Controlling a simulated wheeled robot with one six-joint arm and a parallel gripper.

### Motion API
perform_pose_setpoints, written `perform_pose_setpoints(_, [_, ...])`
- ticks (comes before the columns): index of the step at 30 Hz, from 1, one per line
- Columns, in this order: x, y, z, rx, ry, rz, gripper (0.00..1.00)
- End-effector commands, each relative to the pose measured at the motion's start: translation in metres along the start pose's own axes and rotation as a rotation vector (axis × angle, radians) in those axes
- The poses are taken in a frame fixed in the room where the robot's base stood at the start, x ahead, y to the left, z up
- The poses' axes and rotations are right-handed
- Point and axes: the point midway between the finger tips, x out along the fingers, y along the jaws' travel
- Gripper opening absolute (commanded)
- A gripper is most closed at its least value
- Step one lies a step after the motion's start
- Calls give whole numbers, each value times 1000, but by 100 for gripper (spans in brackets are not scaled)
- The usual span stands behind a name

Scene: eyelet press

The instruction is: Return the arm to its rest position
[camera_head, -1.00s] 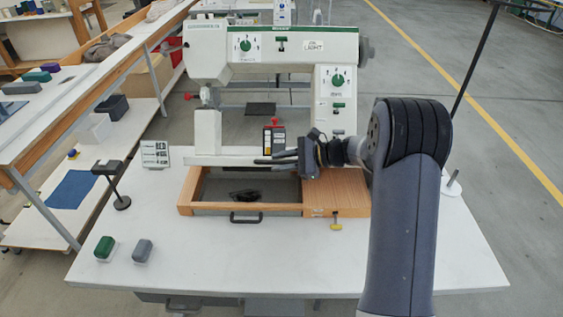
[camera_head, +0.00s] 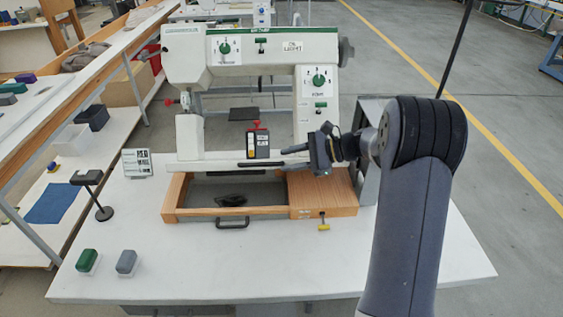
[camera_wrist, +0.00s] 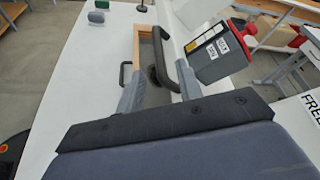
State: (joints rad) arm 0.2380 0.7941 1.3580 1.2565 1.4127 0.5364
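My gripper (camera_head: 272,157) is in front of the white and green eyelet press (camera_head: 270,45), above the back of the wooden drawer frame (camera_head: 172,195). Its two fingers stand apart, and I see nothing held between them. In the wrist view, the fingers (camera_wrist: 158,84) also show apart, with part of the drawer frame (camera_wrist: 145,38) beyond them. A dark box with a red top (camera_head: 258,142) stands just behind the fingers; it is large at the right in the wrist view (camera_wrist: 218,52). I cannot tell whether the fingers touch anything.
The white table (camera_head: 260,265) is clear at the front. A green block (camera_head: 87,259) and a grey block (camera_head: 126,261) lie at its front left. A shelf bench (camera_head: 50,110) runs along the left.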

Motion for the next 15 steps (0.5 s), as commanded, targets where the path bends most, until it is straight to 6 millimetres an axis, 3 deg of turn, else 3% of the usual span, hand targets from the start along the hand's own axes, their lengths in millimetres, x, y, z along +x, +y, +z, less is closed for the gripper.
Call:
perform_pose_setpoints(10, [2, 0, 0, 0, -1, 1, 34])
perform_pose_setpoints(15, [19, 0, 2, 1, -3, 3, 34])
